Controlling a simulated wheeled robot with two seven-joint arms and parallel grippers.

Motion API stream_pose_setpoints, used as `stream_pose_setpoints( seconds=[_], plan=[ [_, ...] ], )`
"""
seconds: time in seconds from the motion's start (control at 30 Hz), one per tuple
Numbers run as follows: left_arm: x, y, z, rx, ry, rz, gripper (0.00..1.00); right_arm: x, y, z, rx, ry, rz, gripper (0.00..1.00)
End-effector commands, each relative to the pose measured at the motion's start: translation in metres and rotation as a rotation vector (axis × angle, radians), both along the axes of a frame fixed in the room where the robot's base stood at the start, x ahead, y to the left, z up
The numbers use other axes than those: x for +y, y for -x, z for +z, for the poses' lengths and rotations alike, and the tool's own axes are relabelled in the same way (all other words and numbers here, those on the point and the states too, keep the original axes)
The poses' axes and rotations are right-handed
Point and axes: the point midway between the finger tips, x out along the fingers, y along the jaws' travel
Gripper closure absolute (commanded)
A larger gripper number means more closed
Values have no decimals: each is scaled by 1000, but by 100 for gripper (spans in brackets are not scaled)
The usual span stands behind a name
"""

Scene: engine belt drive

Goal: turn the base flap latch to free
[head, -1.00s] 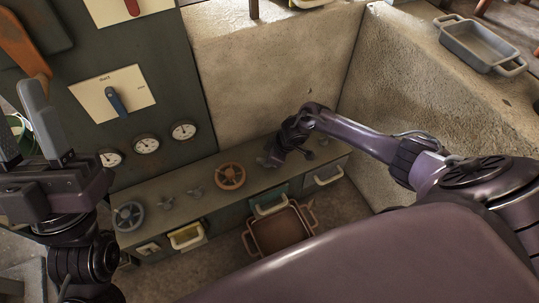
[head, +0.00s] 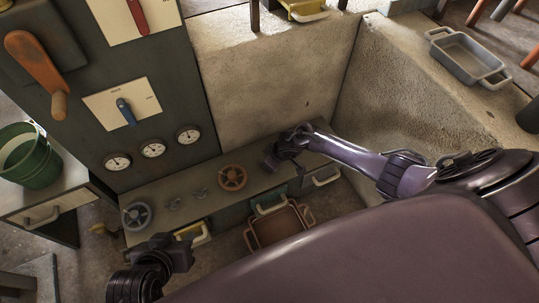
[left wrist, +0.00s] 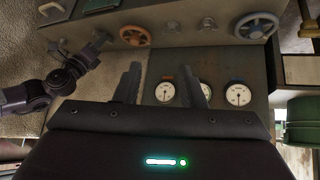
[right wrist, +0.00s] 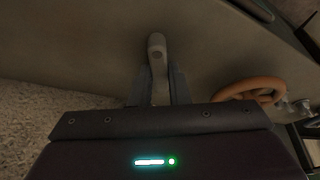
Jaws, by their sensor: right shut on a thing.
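A pale grey lever with a rounded end (right wrist: 157,45) stands between my right fingers in the right wrist view; it appears to be the base flap latch. My right gripper (right wrist: 158,88) is shut on its lower part. In the head view my right gripper (head: 270,160) is at the ledge, right of the orange handwheel (head: 232,178), and hides the lever. My left gripper (head: 185,252) is low in front of the ledge in the head view. In the left wrist view its fingers (left wrist: 165,85) are apart with nothing held between them.
A grey handwheel (head: 136,215) and small valve knobs are on the ledge. Gauges (head: 152,150) and a blue-lever dial (head: 126,110) are on the panel. A brown tray (head: 278,228) lies below, a green bucket (head: 30,158) stands left, and a rough wall is at right.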

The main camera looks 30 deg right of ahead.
Motion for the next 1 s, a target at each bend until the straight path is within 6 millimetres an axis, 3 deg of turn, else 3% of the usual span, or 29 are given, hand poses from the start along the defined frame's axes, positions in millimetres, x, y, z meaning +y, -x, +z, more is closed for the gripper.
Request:
stream_pose_setpoints(
  seconds=[0.07, 0.6, 1.0],
  plan=[
    [6, 20, -12, 102, -41, -9, 64, 1, 1, 2, 2, -1, -31, 100],
    [44, 31, -7, 287, -155, 50, 64, 4, 2, 2, 3, -2, -354, 100],
    [57, 37, -5, 354, -191, 71, 64, 4, 1, 0, 3, 0, -508, 100]
  ],
)
